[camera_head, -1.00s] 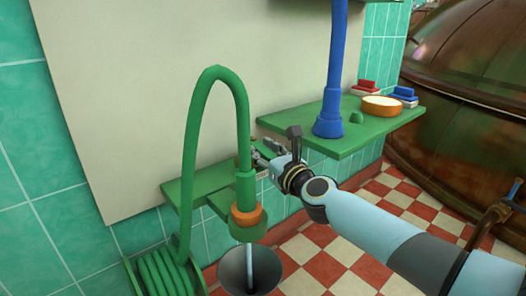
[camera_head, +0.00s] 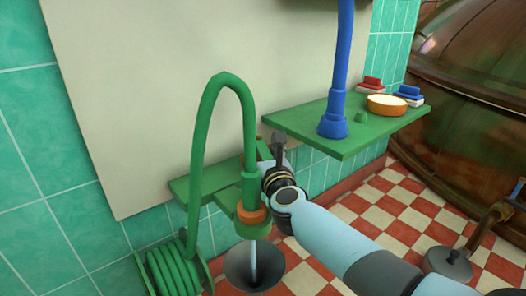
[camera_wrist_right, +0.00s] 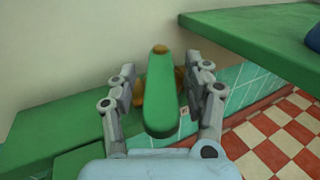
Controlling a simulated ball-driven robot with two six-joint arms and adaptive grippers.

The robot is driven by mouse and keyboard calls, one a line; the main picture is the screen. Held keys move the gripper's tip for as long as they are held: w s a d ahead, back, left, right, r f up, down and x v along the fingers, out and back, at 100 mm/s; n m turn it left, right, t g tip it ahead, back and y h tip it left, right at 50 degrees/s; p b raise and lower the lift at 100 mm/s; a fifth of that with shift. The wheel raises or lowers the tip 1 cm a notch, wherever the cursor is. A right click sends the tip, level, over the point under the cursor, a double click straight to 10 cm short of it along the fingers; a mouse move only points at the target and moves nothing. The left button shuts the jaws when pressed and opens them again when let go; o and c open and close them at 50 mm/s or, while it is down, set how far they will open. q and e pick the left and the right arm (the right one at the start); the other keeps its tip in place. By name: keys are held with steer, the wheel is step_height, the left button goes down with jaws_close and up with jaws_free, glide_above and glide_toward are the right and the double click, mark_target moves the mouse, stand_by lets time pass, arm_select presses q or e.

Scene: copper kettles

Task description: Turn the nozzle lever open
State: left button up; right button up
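The green nozzle (camera_head: 249,190) hangs at the end of a looped green hose, with an orange ring (camera_head: 251,215) near its lower end. In the right wrist view a long green piece (camera_wrist_right: 159,95) with a brass tip, which looks like the nozzle lever, lies between my right gripper's fingers. My right gripper (camera_wrist_right: 166,72) is open, one finger on each side of it. Small gaps seem to show, so I cannot tell whether either finger touches. In the head view the fingers are mostly hidden behind the nozzle and my wrist. My left gripper is not in view.
A grey funnel (camera_head: 254,268) stands below the nozzle, with a pale thin stream or rod reaching into it. A hose reel (camera_head: 172,268) is at lower left. The green shelf (camera_head: 385,135) at right carries a blue pipe (camera_head: 334,110) and an orange bowl (camera_head: 387,105).

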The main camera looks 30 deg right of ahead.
mark_target(263, 149)
step_height(263, 149, up, 10)
stand_by(0.7)
